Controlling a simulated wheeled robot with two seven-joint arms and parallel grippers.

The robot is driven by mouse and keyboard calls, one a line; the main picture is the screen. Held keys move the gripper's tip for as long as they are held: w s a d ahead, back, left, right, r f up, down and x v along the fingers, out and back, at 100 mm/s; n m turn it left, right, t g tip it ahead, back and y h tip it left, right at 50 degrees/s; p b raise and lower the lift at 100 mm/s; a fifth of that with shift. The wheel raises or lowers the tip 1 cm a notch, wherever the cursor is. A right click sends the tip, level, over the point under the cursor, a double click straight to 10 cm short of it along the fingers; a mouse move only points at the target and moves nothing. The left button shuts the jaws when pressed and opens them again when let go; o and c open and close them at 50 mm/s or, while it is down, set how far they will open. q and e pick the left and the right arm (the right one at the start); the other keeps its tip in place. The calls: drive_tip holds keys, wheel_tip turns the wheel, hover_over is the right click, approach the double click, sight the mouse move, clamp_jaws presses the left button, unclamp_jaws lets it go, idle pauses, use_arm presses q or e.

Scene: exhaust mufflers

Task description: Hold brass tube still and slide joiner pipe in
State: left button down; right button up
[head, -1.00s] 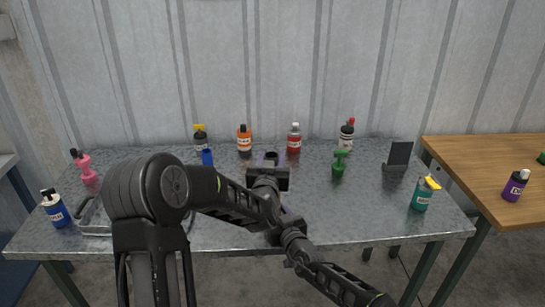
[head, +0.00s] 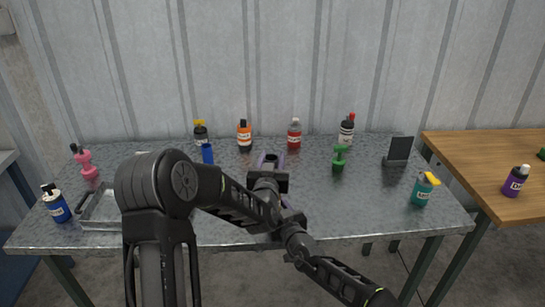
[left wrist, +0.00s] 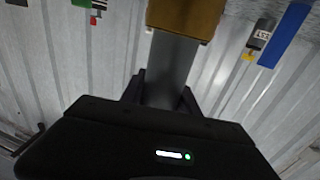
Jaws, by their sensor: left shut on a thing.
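My left gripper (head: 268,180) is above the middle of the metal table. In the left wrist view its fingers (left wrist: 162,95) are shut on a grey pipe (left wrist: 172,65), which looks like the joiner pipe. The far end of this pipe meets a brass-coloured piece (left wrist: 186,16), which looks like the brass tube and is cut off by the picture's top edge. I cannot tell how far the pipe sits inside it. In the head view the brass piece is hidden behind the gripper and arms. My right gripper is not visible; the arm links cover that area.
The metal table (head: 400,215) carries a blue cylinder (head: 207,154), an orange bottle (head: 244,135), a red bottle (head: 294,133), a green sprayer (head: 339,158), a dark stand (head: 400,150), a teal bottle (head: 421,190) and a metal tray (head: 100,222). A wooden table (head: 490,160) stands at right.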

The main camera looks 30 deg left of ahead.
use_arm(q)
drive_tip(key=shift+f, duration=0.15)
drive_tip(key=c, duration=0.8)
unclamp_jaws()
drive_tip(key=shift+s, duration=0.15)
drive_tip(key=v, duration=1.1)
drive_tip(key=shift+s+d, duration=0.3)
